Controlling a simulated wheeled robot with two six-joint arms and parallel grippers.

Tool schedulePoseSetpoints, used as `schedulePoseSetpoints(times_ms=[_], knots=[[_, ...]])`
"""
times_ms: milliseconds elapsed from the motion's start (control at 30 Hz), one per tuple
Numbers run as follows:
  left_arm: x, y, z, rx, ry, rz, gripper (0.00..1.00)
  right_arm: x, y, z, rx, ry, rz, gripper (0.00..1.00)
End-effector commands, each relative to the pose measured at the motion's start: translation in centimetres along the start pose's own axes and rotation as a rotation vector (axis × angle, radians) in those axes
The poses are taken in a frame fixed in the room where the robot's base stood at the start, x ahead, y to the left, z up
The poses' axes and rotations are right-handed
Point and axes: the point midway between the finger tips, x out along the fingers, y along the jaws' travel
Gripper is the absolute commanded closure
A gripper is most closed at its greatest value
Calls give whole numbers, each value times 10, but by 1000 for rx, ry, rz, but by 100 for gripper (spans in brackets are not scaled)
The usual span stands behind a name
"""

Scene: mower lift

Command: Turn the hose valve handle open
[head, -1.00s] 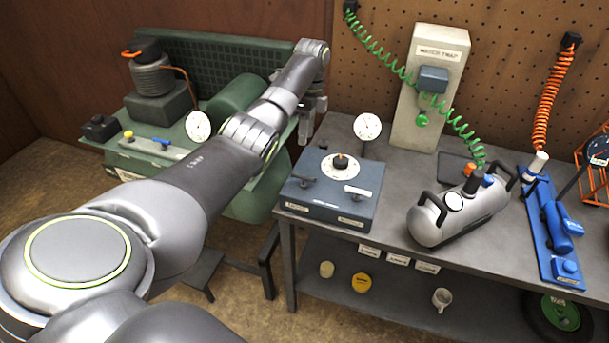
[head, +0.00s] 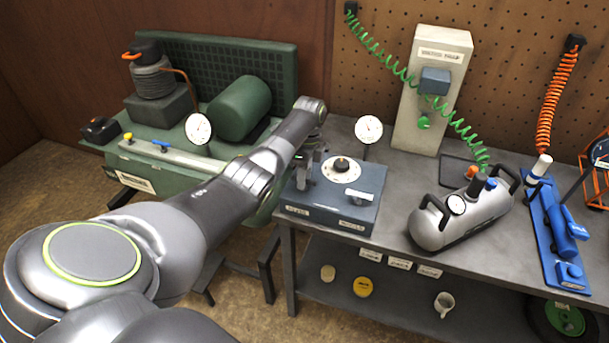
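A blue-grey control box (head: 322,214) sits on the left end of the bench. It has a black knob on a white dial (head: 341,169) and a short lever handle (head: 359,192) at its right. The handle on the box's left side is hidden by my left gripper (head: 303,178), which points down there. I cannot tell whether it touches that handle or whether its fingers are open. The box labels are too small to read, so which handle is the hose valve's is unclear. My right gripper is out of view.
A round gauge (head: 368,129) stands behind the box. A silver tank (head: 462,212) and a blue tool (head: 560,235) lie to the right. The bench (head: 397,200) is bare between box and tank.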

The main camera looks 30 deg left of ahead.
Motion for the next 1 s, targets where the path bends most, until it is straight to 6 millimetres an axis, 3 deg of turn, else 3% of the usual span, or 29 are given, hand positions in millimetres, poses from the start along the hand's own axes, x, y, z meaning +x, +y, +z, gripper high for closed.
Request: schedulePoseSetpoints(times_ms=[67, 333, 667, 1000], knots=[[0, 0, 0, 0, 0, 1, 65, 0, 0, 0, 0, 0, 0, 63], [0, 0, 0, 0, 0, 1, 100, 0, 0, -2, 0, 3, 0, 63], [-2, 0, 0, -26, 6, 1, 100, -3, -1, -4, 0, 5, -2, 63], [-4, 1, 1, -223, 45, 2, 100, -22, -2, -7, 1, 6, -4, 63]])
